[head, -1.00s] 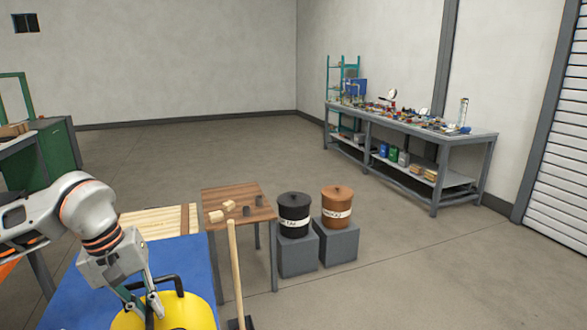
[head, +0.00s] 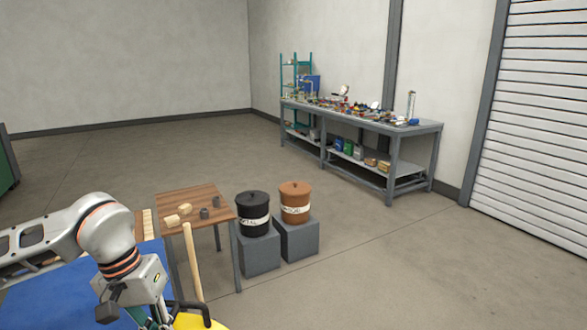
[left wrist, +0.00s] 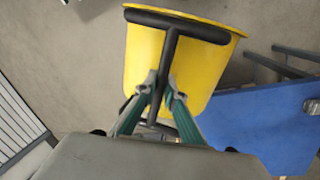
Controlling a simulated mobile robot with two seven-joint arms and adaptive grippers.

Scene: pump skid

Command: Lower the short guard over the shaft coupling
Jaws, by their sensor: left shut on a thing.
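The yellow guard (head: 201,321) with a black bar handle (head: 190,306) is at the bottom edge of the head view, mostly cut off. My left gripper (head: 160,323) is at this handle, with its fingertips near the lower edge. In the left wrist view, the gripper (left wrist: 163,88) is shut on the black handle (left wrist: 168,55), one finger on each side of the bar. The yellow guard (left wrist: 143,56) is beyond it, with grey floor around much of it. The shaft coupling is not in view. My right gripper is not in view.
A blue-topped table (head: 50,290) lies at lower left; its blue top (left wrist: 262,125) also shows beside the guard. A small wooden table (head: 170,205), a broom-like stick (head: 193,262) and two bins (head: 253,214) on grey blocks stand beyond. Open floor (head: 400,270) lies right.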

